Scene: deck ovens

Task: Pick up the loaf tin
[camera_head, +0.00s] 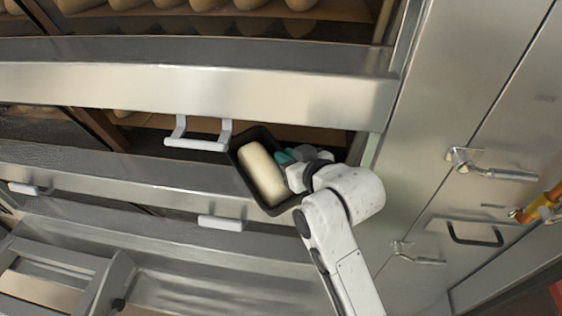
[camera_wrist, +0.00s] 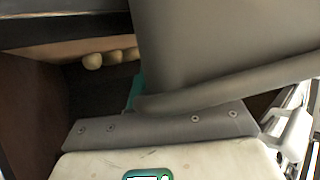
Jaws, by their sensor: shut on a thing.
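The loaf tin (camera_head: 242,172) is a dark tin with a pale loaf (camera_head: 263,172) in it. In the head view it is in front of an open oven deck, tilted in the picture. My gripper (camera_head: 287,160) is at the tin's right side and is shut on it. In the wrist view the tin's grey-brown wall (camera_wrist: 225,45) fills the upper right, with its rim running across just past my gripper (camera_wrist: 140,98). A bit of teal fingertip shows beside the wall; the other finger is hidden.
The oven deck opening (camera_head: 335,140) is close behind the tin and gripper. A grey handle (camera_head: 198,143) is just left of the tin, and another handle (camera_head: 220,223) is below. Steel doors with latches (camera_head: 490,172) are at right. Several loaves (camera_wrist: 110,58) lie inside the oven.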

